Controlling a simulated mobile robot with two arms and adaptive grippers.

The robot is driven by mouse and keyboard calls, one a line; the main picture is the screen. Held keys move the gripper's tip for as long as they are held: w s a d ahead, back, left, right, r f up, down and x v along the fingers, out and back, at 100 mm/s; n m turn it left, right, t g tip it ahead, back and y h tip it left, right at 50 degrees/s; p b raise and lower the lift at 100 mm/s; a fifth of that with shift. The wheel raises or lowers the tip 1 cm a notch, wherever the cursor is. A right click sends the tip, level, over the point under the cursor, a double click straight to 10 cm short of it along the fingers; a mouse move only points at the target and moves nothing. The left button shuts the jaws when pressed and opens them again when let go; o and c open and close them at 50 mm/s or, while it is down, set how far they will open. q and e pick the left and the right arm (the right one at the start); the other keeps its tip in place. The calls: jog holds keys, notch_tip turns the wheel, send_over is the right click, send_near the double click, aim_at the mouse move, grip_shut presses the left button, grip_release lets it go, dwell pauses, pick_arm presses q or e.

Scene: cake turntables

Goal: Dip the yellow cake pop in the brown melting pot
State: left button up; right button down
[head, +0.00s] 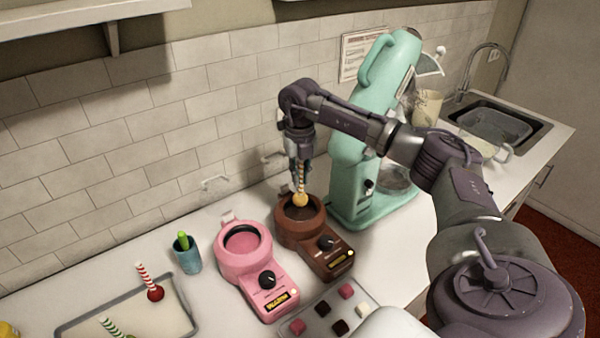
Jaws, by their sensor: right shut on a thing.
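The yellow cake pop (300,199) hangs ball-down on its striped stick. My right gripper (299,168) is shut on the stick, above the ball. The brown melting pot (318,243) stands on the counter, with dark brown melt in its round bowl. In the picture the ball overlaps the far part of the bowl's opening. I cannot tell whether it touches the melt. My left gripper is not in view.
A pink melting pot (230,262) stands left of the brown one. A mint-green mixer (350,165) stands close on the right. A tray (85,323) with red and green cake pops, a blue cup (193,262) and a tray of small cubes (312,317) are nearby.

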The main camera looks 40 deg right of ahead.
aim_at(300, 194)
jog(key=shift+f, duration=0.75)
notch_tip(300, 194, down, 5)
jog(key=b, duration=0.3)
jog(key=shift+r, duration=0.2)
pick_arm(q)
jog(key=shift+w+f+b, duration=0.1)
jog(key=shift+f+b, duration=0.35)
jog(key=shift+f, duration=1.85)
pick_arm(e)
jog(key=shift+f, duration=0.7)
jog(key=shift+f, duration=0.1)
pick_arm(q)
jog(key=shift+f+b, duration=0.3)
pick_arm(e)
jog(key=shift+f, duration=0.45)
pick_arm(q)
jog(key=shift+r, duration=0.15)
pick_arm(e)
jog(key=shift+r, duration=0.15)
jog(key=shift+r+p, duration=2.4)
jog(key=shift+r, duration=0.65)
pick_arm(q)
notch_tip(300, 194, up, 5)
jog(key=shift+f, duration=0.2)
